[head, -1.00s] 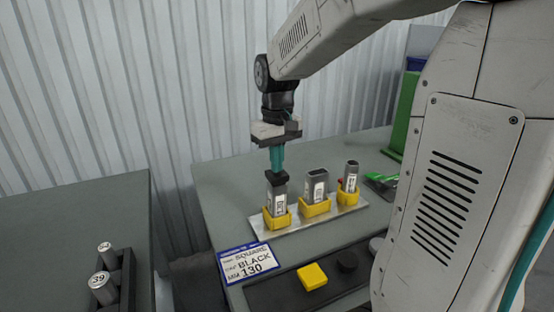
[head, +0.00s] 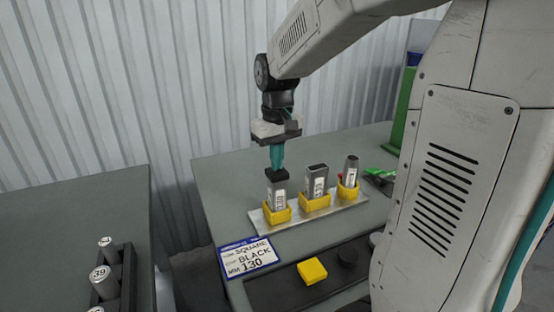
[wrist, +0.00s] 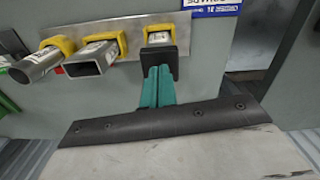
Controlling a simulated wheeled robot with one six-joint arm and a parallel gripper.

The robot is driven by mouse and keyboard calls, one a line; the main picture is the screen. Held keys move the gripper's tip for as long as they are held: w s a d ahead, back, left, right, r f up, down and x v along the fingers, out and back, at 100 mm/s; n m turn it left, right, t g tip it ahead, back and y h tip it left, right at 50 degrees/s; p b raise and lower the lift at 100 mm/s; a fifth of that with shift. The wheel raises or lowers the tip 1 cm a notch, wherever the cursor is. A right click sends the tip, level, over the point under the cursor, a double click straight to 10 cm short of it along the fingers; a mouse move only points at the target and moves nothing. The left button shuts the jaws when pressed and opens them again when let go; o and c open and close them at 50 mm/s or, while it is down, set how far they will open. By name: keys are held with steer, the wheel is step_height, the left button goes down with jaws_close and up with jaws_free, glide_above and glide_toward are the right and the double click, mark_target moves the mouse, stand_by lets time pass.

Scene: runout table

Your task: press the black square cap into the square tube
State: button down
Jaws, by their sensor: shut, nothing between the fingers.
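The black square cap (head: 276,174) sits on the upper end of the square tube (head: 279,191), the leftmost of three tubes in the head view. It looks seated flat, but how deep it is in the tube is hidden. My gripper (head: 277,164) is shut, with its teal fingers pointing down and their tips at the top of the cap. In the wrist view the closed fingertips (wrist: 157,74) meet the cap (wrist: 159,62), and most of the tube is hidden behind it. The tube stands upright in a yellow holder (head: 277,215).
An open rectangular tube (head: 317,178) and a round tube (head: 351,168) stand in yellow holders to the right, on the same metal plate (head: 333,208). A sign (head: 247,257) reads square, black, 130. A dark tray holds a yellow piece (head: 312,271) and a round black piece (head: 348,257).

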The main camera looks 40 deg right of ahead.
step_height(320, 180, up, 10)
steer(key=shift+r, duration=0.15)
stand_by(0.6)
stand_by(1.9)
step_height(320, 180, down, 4)
steer(key=n, duration=0.6)
steer(key=shift+s+n, duration=0.1)
steer(key=shift+n, duration=0.2)
steer(key=shift+f+n, duration=0.4)
steer(key=shift+n, duration=0.7)
steer(key=shift+f, duration=2.65)
steer(key=shift+f, duration=0.35)
